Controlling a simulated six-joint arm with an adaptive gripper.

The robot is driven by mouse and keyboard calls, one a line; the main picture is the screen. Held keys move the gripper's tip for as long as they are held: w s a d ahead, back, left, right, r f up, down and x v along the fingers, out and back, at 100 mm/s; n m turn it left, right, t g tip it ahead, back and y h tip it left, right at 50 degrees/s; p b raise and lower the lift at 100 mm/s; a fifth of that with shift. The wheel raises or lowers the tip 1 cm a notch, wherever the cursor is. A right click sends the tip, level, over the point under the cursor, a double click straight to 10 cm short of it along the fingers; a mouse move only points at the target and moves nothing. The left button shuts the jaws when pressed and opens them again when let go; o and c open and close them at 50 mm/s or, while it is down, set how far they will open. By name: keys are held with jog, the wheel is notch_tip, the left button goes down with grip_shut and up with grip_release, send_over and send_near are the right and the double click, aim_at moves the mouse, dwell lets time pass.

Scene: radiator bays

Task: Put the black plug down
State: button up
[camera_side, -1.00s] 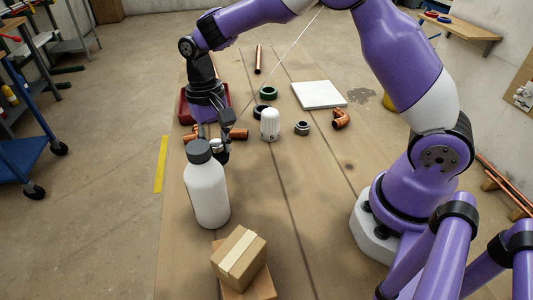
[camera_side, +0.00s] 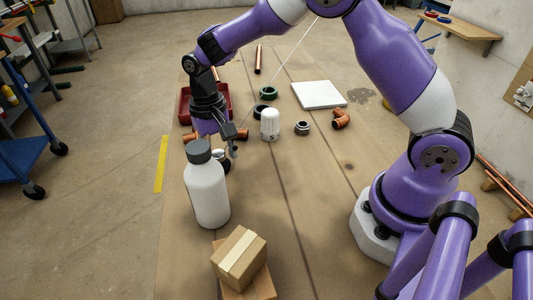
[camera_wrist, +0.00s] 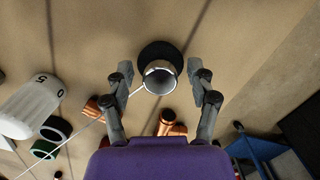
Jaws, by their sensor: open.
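The black plug (camera_wrist: 160,52), a round black piece with a silvery end, sits on the wooden worktop in the wrist view, between the spread fingers of my gripper (camera_wrist: 160,72). The fingers stand apart from it on both sides. In the side view the plug (camera_side: 224,164) is partly hidden behind the white bottle with the dark cap (camera_side: 206,190). My gripper (camera_side: 232,142) is open and empty just above it.
A white radiator valve head (camera_side: 270,125), a grey ring (camera_side: 302,128) and a copper elbow (camera_side: 341,119) stand to the right. A red tray (camera_side: 184,108) and copper fittings lie behind. A cardboard box (camera_side: 239,257) is in front. The worktop's right-middle is clear.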

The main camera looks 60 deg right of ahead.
aim_at(215, 150)
notch_tip(215, 150, up, 12)
jog(key=w, duration=0.1)
jog(key=s+d+r+n+t, duration=0.2)
jog(key=s+r+t, duration=0.2)
jog(key=s+r, duration=0.3)
jog(key=s+d+f+n+t, duration=0.2)
jog(key=s+d+f+t, duration=0.1)
jog(key=s, duration=0.6)
jog(key=shift+s+d+f, duration=0.15)
jog(key=shift+s, duration=0.05)
